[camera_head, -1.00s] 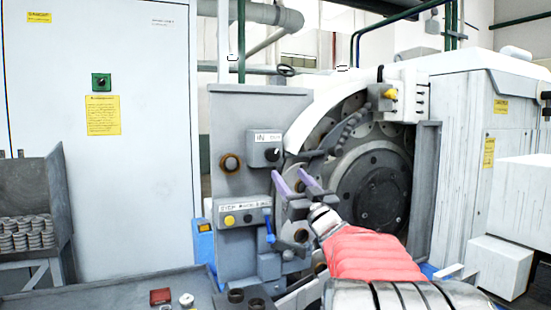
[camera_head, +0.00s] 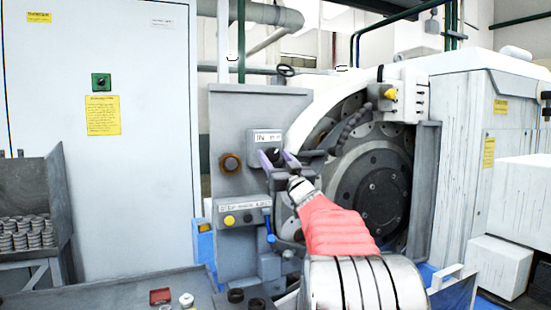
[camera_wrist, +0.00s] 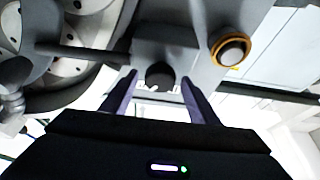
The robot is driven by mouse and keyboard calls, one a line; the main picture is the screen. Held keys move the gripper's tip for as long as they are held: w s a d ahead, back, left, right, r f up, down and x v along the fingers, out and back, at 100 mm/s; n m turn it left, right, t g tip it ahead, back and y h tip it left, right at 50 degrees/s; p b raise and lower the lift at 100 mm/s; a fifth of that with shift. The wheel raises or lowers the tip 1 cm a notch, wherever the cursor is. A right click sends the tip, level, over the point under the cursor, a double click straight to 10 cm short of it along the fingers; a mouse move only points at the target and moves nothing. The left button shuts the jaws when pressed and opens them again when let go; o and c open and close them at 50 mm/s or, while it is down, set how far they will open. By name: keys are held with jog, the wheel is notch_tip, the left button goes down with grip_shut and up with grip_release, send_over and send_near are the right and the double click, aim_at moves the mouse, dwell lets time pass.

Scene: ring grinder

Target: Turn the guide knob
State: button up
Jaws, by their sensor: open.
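The guide knob appears to be the round black knob (camera_wrist: 160,74) on a small grey box on the machine's front panel. In the wrist view it shows between the two purple-grey fingers of my gripper (camera_wrist: 158,82). In the head view my gripper (camera_head: 277,158) is at the front of that box, its fingers partly covering the knob (camera_head: 277,154). The fingers are open, one on each side of the knob as seen from the wrist. I cannot tell whether they touch it or how deep they reach.
A yellow-ringed button (camera_head: 230,163) sits beside the box. Below are a panel with a yellow button (camera_head: 229,220) and a blue-handled lever (camera_head: 269,231). The large grinding wheel (camera_head: 380,195) is to the right. A dark bar crosses close by in the wrist view (camera_wrist: 80,53).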

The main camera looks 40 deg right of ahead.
jog(key=shift+w, duration=0.15)
jog(key=shift+c, duration=0.5)
jog(key=c, duration=0.9)
